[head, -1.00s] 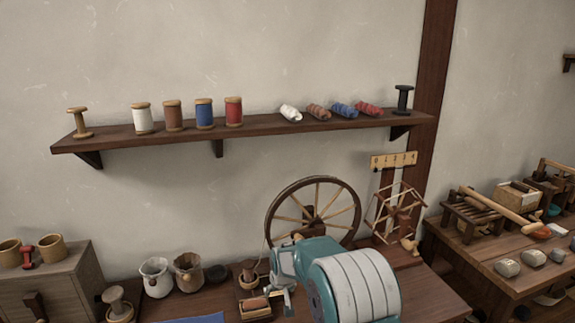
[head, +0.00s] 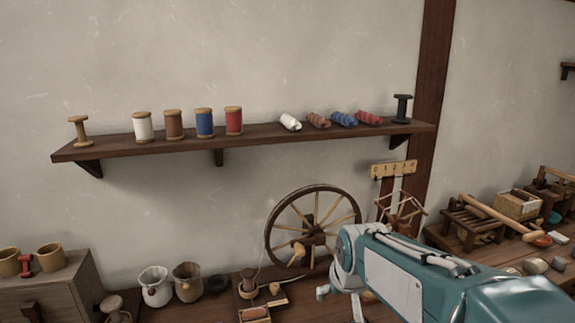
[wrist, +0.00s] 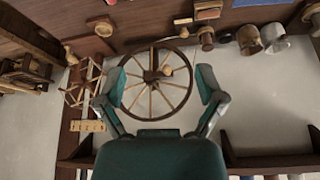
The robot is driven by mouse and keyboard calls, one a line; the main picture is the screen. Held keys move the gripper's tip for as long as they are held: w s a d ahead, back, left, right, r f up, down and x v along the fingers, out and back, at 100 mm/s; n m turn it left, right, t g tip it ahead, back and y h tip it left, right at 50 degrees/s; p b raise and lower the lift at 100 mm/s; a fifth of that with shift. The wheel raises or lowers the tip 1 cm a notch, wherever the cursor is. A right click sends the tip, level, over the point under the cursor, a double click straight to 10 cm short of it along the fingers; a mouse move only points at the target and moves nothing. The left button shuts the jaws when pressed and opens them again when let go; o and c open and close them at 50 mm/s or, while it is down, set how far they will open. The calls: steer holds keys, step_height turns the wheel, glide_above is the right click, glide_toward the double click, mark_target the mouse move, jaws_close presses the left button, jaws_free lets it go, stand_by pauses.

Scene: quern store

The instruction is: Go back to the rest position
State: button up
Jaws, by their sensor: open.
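My arm reaches up from the lower right in the head view, over the right part of the workbench. My gripper (wrist: 160,88) shows in the wrist view with its two fingers spread apart and nothing between them. The spoked spinning wheel (head: 313,228) stands behind my arm in the head view. In the wrist view, which is upside down, the wheel (wrist: 157,82) appears beyond and between the fingers. The tips of my gripper are mostly hidden in the head view.
A wall shelf (head: 260,137) holds several spools and yarn skeins. The bench carries pots (head: 155,286), a wooden cabinet (head: 50,288) and a wooden yarn winder (head: 402,210) near my arm. A second table (head: 500,252) with tools and stones stands at right.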

steer(key=s+d, duration=0.2)
steer(key=s, duration=0.8)
steer(key=s+d+m, duration=0.1)
steer(key=s+d, duration=0.2)
steer(key=s, duration=0.7)
steer(key=shift+r+h, duration=0.3)
steer(key=shift+r, duration=0.15)
steer(key=shift+s+d, duration=0.1)
